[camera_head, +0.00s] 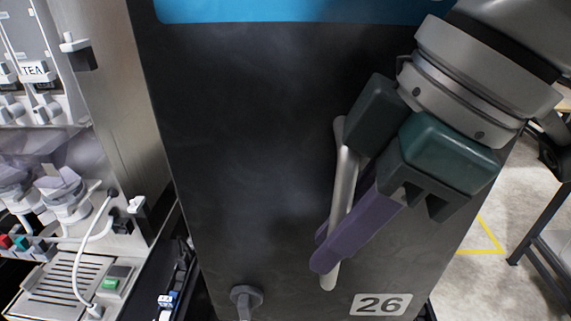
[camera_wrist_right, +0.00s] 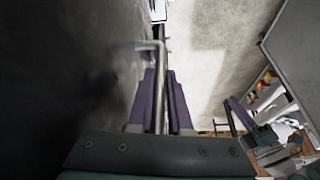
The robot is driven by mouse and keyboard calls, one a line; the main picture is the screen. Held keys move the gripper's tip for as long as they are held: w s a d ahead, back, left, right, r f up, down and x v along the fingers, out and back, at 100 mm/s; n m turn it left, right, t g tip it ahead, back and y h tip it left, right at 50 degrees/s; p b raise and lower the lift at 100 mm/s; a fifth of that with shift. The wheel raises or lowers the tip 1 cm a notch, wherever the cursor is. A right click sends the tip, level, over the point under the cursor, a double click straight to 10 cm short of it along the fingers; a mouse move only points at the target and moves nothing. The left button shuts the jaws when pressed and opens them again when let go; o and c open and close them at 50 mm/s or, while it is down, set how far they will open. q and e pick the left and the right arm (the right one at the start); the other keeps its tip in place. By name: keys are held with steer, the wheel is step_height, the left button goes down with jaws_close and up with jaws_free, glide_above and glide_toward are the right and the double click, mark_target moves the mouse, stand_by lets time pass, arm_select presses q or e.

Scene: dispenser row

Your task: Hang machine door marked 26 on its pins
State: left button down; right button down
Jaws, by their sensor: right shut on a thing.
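The dark machine door (camera_head: 250,140) marked 26 (camera_head: 380,304) fills the middle of the head view, with a blue band along its top. It stands upright, its face toward me. My right gripper (camera_head: 325,255) is shut on the door's silver bar handle (camera_head: 341,185), its purple fingers on either side of the bar. In the wrist view the handle (camera_wrist_right: 158,60) runs between the fingers, beside the dark door face (camera_wrist_right: 60,70). A round grey knob (camera_head: 246,297) sits low on the door. The open machine (camera_head: 125,110) stands at the left. Whether door and pins touch is hidden. My left gripper is not in view.
Inside the machine are a TEA label (camera_head: 33,70), a white hose (camera_head: 84,240) and a slatted drip tray (camera_head: 75,275). White pegs (camera_head: 75,45) stick out along its side wall. At the right are a dark-legged table (camera_head: 545,225) and floor with a yellow line (camera_head: 488,240).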

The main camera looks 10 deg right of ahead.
steer(key=shift+f+b, duration=0.3)
steer(key=shift+f, duration=0.15)
steer(key=shift+w, duration=0.2)
steer(key=shift+w+p, duration=0.15)
steer(key=shift+p, duration=0.2)
steer(key=c, duration=0.8)
jaws_free()
steer(key=shift+d+f, duration=0.1)
steer(key=shift+o, duration=0.2)
steer(key=shift+f, duration=0.1)
steer(key=b+v, duration=0.1)
steer(key=v, duration=0.9)
